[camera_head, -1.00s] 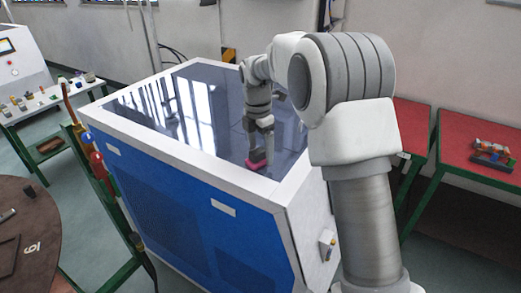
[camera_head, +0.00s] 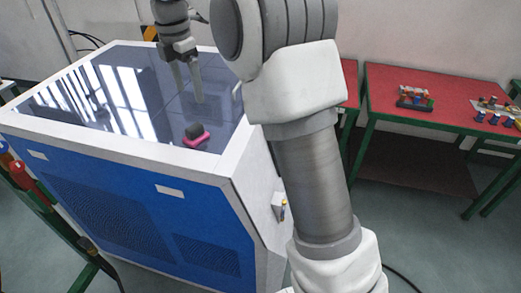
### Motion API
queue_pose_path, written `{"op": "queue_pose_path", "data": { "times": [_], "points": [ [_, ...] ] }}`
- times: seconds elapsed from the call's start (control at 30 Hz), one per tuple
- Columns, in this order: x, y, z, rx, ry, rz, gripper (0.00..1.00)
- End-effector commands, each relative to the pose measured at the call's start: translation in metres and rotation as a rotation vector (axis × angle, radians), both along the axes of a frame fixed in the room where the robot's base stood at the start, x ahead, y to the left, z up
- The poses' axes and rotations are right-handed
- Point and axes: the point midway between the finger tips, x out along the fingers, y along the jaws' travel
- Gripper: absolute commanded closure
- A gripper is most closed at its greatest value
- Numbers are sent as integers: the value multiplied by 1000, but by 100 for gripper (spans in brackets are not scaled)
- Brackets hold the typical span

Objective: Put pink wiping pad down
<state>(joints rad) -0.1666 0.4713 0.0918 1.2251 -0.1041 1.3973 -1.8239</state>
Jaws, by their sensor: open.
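The pink wiping pad (camera_head: 197,140) lies flat on the dark glossy top (camera_head: 130,72) of the blue and white generator, near its front right corner. A dark block-shaped grip (camera_head: 193,130) stands on the pad. My gripper (camera_head: 189,98) is above and behind the pad, clear of it, with its two fingers apart and nothing between them. The fingers point down.
The white frame (camera_head: 220,165) edges the generator top. Red-topped tables (camera_head: 450,85) with small parts stand at the right. Red and blue handles (camera_head: 25,180) are by the left front edge. The glossy top around the pad is clear.

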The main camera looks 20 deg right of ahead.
Motion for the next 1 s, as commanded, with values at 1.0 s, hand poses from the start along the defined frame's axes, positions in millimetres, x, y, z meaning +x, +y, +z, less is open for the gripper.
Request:
{"op": "queue_pose_path", "data": {
  "times": [1.0],
  "points": [
    [-286,-105,9,512,-316,-1828,15]
  ]
}}
